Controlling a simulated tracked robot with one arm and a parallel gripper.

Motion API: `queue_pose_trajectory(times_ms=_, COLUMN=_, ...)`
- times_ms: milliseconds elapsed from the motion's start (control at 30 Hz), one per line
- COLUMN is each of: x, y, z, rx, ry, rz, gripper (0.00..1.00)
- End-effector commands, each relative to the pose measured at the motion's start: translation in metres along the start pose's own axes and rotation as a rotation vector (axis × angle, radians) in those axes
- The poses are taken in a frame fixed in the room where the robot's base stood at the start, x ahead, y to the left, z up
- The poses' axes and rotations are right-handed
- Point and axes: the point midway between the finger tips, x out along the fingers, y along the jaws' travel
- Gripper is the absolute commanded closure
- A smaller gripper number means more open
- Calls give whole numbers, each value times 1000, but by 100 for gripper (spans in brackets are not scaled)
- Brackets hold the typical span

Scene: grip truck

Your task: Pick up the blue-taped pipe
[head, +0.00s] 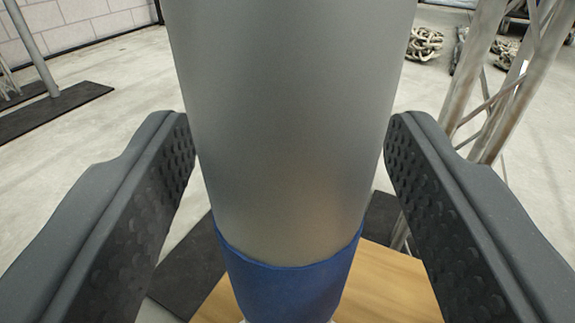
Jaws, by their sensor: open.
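The blue-taped pipe (287,120) is a thick grey metal tube, upright in the middle of the head view. Its blue tape (290,288) wraps the lower part, and the top of the pipe runs out of the picture. My gripper (290,150) is open, with one dark, studded finger on each side of the pipe. The pipe is between the fingers, above the tape. The finger tips look close to the pipe's sides; I cannot tell whether either touches.
A wooden board (385,285) lies below the pipe, with a black mat (200,275) beside it. A metal truss (490,90) stands close on the right. Chain heaps (425,45) lie behind it. A pole on a dark mat (55,108) stands at left. Concrete floor is open between.

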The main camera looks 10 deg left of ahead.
Motion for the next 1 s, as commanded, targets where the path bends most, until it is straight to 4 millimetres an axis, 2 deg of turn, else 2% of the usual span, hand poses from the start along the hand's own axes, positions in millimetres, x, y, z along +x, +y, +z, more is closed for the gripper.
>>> queue_pose_trajectory(times_ms=167, x=0, y=0, z=-1, rx=0, ry=1, rz=0, gripper=45)
queue_pose_trajectory(times_ms=200, x=0, y=0, z=-1, rx=0, ry=1, rz=1, gripper=48)
queue_pose_trajectory(times_ms=400, x=0, y=1, z=-1, rx=0, ry=1, rz=1, gripper=100)
queue_pose_trajectory(times_ms=767, x=0, y=1, z=-5, rx=-1, ry=2, rz=1, gripper=100)
queue_pose_trajectory(times_ms=867, x=0, y=1, z=-12, rx=-1, ry=3, rz=2, gripper=100)
queue_pose_trajectory(times_ms=1000, x=1, y=2, z=-32, rx=-3, ry=5, rz=2, gripper=100)
